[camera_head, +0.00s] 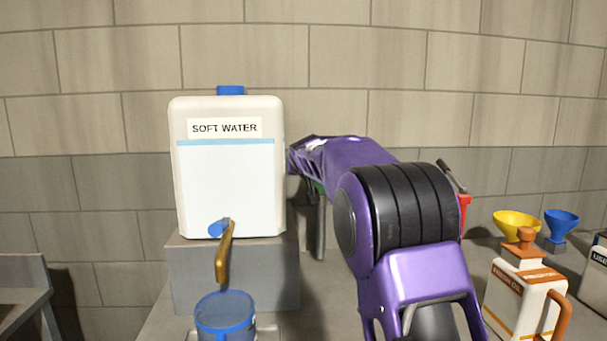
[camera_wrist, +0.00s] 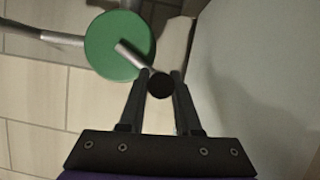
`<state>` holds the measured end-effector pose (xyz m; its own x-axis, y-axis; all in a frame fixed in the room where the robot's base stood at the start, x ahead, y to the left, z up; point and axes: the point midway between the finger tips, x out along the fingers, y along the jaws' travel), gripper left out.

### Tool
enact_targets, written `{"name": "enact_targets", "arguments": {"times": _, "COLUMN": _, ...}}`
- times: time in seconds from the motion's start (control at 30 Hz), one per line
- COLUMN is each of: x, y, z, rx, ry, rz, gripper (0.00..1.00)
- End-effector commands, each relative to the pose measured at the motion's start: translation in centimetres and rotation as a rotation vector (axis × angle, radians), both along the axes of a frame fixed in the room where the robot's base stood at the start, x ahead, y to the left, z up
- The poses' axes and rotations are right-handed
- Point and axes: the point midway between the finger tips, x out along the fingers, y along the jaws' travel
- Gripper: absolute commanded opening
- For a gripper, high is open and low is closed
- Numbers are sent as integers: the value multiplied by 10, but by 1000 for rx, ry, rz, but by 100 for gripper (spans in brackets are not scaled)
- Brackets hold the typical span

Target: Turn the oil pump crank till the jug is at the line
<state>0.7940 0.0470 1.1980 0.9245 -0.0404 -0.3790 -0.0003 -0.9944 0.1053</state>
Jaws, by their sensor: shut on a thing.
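The oil pump's crank shows in the wrist view as a green disc (camera_wrist: 119,46) with a short metal arm (camera_wrist: 133,56) that ends in a dark round knob (camera_wrist: 160,87). My gripper (camera_wrist: 160,75) is shut on this knob, one finger on each side. In the head view a little green (camera_head: 319,187) shows under my purple arm, above a grey vertical pipe (camera_head: 320,235). My arm hides most of the pump there. I cannot make out the oil jug or its line in either view.
A white SOFT WATER tank (camera_head: 228,175) stands on a grey block (camera_head: 195,275), its tap (camera_head: 224,255) above a blue vessel (camera_head: 225,316). At right are a white and brown oil can (camera_head: 518,292), a yellow funnel (camera_head: 514,224) and a blue funnel (camera_head: 561,222).

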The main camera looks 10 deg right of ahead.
Motion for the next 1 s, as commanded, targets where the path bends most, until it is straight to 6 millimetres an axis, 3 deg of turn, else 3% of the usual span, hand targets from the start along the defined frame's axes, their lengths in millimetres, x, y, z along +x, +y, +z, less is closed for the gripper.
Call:
{"name": "enact_targets", "arguments": {"times": 0.33, "x": 0, "y": 0, "z": -2, "rx": -1, "ry": 3, "rz": 0, "gripper": 0}}
{"name": "enact_targets", "arguments": {"times": 0.37, "x": 0, "y": 0, "z": -2, "rx": -1, "ry": 4, "rz": 0, "gripper": 37}}
{"name": "enact_targets", "arguments": {"times": 0.5, "x": 0, "y": 0, "z": -1, "rx": -1, "ry": 3, "rz": 0, "gripper": 62}}
{"name": "enact_targets", "arguments": {"times": 0.83, "x": -1, "y": 0, "z": 0, "rx": -1, "ry": 1, "rz": 0, "gripper": 62}}
{"name": "enact_targets", "arguments": {"times": 1.0, "x": -15, "y": 2, "z": 6, "rx": -1, "ry": 0, "rz": 2, "gripper": 62}}
